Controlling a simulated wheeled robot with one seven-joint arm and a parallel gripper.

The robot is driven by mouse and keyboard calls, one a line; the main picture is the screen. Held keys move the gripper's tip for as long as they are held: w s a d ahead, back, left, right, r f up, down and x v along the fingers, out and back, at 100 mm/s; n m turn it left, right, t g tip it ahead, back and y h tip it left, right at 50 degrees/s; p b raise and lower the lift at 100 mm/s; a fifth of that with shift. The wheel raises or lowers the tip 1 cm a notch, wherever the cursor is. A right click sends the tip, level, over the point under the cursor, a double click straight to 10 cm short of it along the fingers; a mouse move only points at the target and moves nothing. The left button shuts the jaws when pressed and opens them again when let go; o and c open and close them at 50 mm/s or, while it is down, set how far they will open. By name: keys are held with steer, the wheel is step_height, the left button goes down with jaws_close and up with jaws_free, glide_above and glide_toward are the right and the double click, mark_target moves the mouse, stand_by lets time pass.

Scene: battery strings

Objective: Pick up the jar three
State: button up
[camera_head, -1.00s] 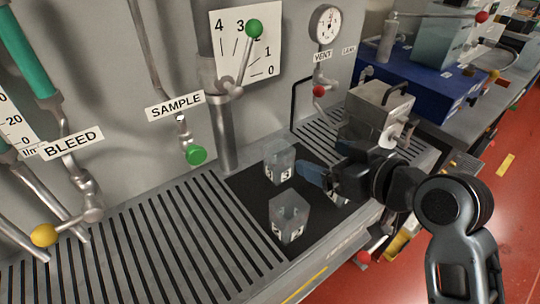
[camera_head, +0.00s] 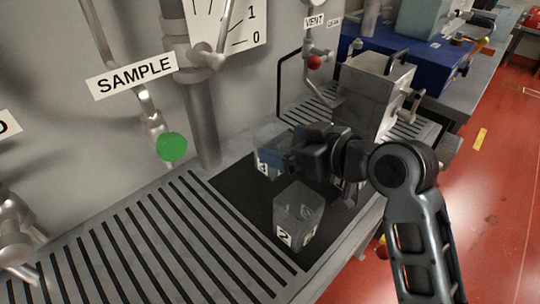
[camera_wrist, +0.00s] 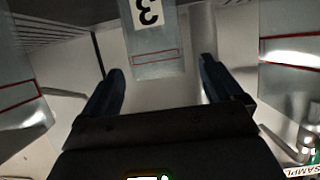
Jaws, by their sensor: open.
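Jar three is a clear, square-sided jar with a white "3" label. In the head view, jar three (camera_head: 263,169) stands on the black mat (camera_head: 232,183), partly hidden behind my gripper (camera_head: 271,157). In the wrist view, jar three (camera_wrist: 155,38) is upside down in the picture, ahead of and between the spread blue fingers of my gripper (camera_wrist: 162,66). The fingers are open, and I see no contact with the jar.
A clear jar with a "2" label (camera_head: 298,215) stands nearer on the mat. Another clear object shows partly under my arm. The slotted bench (camera_head: 150,240) lies left. A green knob (camera_head: 172,147) juts from the wall, and a metal box (camera_head: 375,95) stands behind right.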

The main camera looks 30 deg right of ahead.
mark_target(264, 137)
steer(key=x, duration=0.6)
steer(key=shift+w, duration=0.3)
steer(key=shift+c, duration=0.2)
steer(key=shift+r, duration=0.1)
steer(key=c, duration=1)
